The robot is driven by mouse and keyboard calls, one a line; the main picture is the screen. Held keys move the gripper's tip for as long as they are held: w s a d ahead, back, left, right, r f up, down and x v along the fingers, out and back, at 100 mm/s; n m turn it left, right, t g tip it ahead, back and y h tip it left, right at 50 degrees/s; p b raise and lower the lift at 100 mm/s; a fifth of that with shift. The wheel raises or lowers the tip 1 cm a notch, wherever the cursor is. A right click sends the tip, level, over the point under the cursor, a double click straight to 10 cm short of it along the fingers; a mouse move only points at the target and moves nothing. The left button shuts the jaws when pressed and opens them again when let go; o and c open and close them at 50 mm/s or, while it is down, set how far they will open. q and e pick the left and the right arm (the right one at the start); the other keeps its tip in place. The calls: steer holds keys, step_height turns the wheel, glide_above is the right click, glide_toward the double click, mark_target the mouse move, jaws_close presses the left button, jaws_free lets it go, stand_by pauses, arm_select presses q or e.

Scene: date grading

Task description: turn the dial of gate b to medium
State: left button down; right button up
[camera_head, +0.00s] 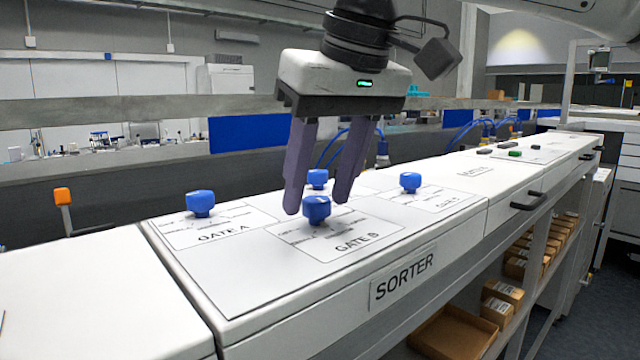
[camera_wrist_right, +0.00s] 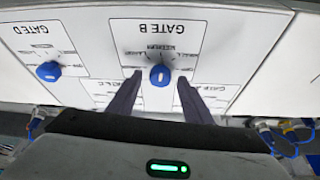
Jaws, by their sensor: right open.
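The dial of gate B (camera_head: 316,209) is a blue round knob on a white panel labelled GATE B on the sorter top (camera_head: 250,285). In the right wrist view the dial (camera_wrist_right: 159,75) shows a short white mark that looks about upright in the picture. Small printed setting words surround it, upside down, with what reads as MEDIUM above it. My right gripper (camera_head: 317,204) is open, pointing down, with one finger on each side of the dial. In the right wrist view its fingertips (camera_wrist_right: 160,76) appear apart from the knob. My left gripper is not in view.
Other blue dials stand close by: gate A (camera_head: 200,203), one behind gate B (camera_head: 317,179), and one to the right (camera_head: 410,182). A black handle (camera_head: 527,201) is on the sorter's front. Cardboard boxes (camera_head: 497,312) sit on the shelf below. An orange-topped post (camera_head: 62,196) stands at left.

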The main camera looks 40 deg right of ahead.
steer(key=shift+w+f, duration=0.1)
steer(key=shift+f, duration=0.05)
steer(key=c, duration=1)
steer(key=shift+n+y, duration=0.3)
steer(key=shift+n, duration=0.5)
steer(key=shift+c, duration=0.3)
steer(key=o, duration=1.1)
steer(key=shift+c, duration=0.2)
steer(key=v, duration=1)
steer(key=shift+r, duration=0.25)
steer(key=shift+d+f, duration=0.1)
